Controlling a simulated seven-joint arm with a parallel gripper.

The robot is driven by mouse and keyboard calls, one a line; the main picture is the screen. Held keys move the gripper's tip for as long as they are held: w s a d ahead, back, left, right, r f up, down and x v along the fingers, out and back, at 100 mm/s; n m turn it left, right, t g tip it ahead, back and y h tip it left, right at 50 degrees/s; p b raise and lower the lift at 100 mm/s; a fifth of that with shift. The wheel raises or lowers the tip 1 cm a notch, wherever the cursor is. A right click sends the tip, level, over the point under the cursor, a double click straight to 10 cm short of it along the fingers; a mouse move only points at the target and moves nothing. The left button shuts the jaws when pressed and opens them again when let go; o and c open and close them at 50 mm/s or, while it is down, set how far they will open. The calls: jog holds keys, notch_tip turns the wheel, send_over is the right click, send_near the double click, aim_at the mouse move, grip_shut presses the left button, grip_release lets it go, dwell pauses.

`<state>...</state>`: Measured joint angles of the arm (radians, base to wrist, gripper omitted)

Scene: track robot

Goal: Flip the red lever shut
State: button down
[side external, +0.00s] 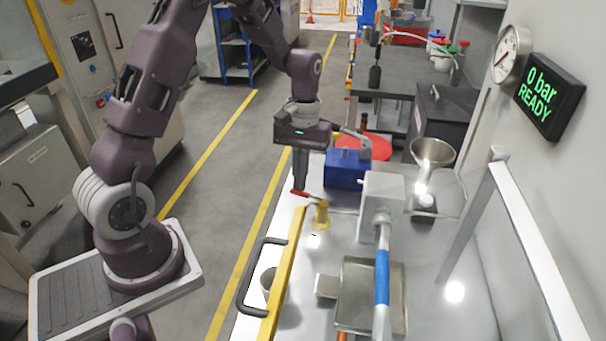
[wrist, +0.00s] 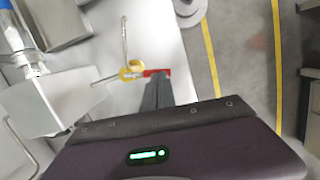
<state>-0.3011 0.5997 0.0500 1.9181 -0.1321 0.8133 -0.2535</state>
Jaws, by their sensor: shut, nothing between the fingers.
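The red lever (side external: 301,194) is a short red handle sticking out to the left of a yellow valve fitting (side external: 321,214) near the bench's left edge. In the wrist view the red lever (wrist: 156,73) shows just beyond my fingertips, with the yellow fitting (wrist: 131,69) to its left. My gripper (side external: 299,188) points down with its fingers together and empty. The fingertips are at the lever and partly cover it in the wrist view. I cannot tell whether they touch it.
A blue box (side external: 347,170) stands behind the fitting, and a grey block with a blue-banded pipe (side external: 381,275) is to its right. A yellow rail with a black handle (side external: 262,275) runs along the front. A wall display (side external: 545,97) reads "0 bar READY".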

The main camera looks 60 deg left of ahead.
dwell(0.8)
jog(key=w+a+r+m, duration=0.25)
jog(key=w+r, duration=0.25)
jog(key=r, duration=0.7)
jog(key=s+d+f, duration=0.2)
jog(key=s+f, duration=0.2)
jog(key=f, duration=0.8)
jog(key=shift+d+n, duration=0.15)
jog(key=shift+n, duration=0.2)
jog(key=shift+s, duration=0.1)
